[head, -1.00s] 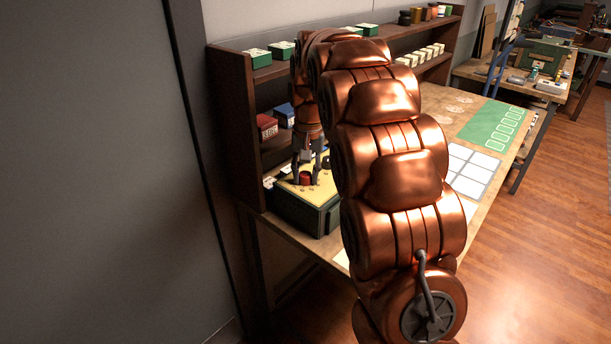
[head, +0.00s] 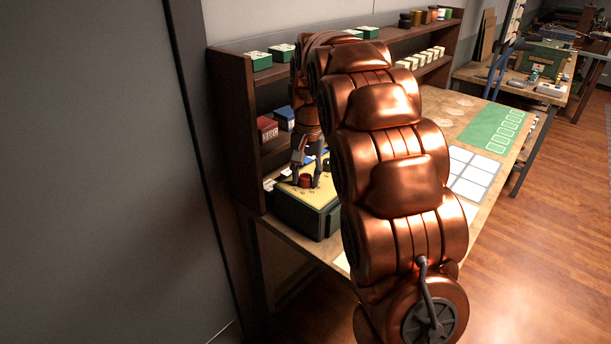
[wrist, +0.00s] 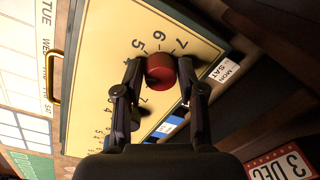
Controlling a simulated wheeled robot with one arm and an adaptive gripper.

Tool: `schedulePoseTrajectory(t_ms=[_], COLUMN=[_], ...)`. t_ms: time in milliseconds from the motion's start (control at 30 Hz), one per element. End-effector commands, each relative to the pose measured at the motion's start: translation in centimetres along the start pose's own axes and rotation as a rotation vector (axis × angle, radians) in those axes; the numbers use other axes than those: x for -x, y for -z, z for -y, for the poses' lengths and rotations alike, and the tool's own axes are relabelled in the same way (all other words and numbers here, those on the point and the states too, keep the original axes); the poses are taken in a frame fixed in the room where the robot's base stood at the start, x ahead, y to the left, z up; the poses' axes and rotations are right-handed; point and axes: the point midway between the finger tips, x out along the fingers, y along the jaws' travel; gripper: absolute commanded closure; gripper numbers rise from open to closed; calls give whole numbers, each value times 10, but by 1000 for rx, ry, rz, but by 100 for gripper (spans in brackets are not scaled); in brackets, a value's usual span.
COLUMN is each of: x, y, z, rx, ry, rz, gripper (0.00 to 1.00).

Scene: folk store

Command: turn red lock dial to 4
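The red lock dial (wrist: 160,68) is a round knob on the pale yellow top of a dark green box (wrist: 205,52). The numerals 5, 6 and 7 show beside it in the wrist view; numerals nearer the left finger are partly hidden. I cannot read a pointer on the dial. My gripper (wrist: 160,72) has one finger on each side of the dial, with narrow gaps showing, so it looks open around it. In the head view, my gripper (head: 306,182) points down at the red dial (head: 305,180) on the box (head: 303,213).
A dark shelf (head: 236,130) with small red, blue and green boxes stands close behind and left of the box. The bench (head: 450,100) extends to the right with a white grid sheet (head: 472,172) and a green mat (head: 490,128).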

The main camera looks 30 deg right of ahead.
Motion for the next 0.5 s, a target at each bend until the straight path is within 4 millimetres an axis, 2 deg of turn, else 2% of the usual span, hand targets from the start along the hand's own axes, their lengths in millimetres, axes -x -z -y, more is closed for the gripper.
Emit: schedulePoseTrajectory(t_ms=[33,167,500], x=[0,-1,1], y=[0,0,0], z=[0,0,0], rx=[0,0,0], ry=[0,0,0], rz=[1,2,2], gripper=[53,41,41])
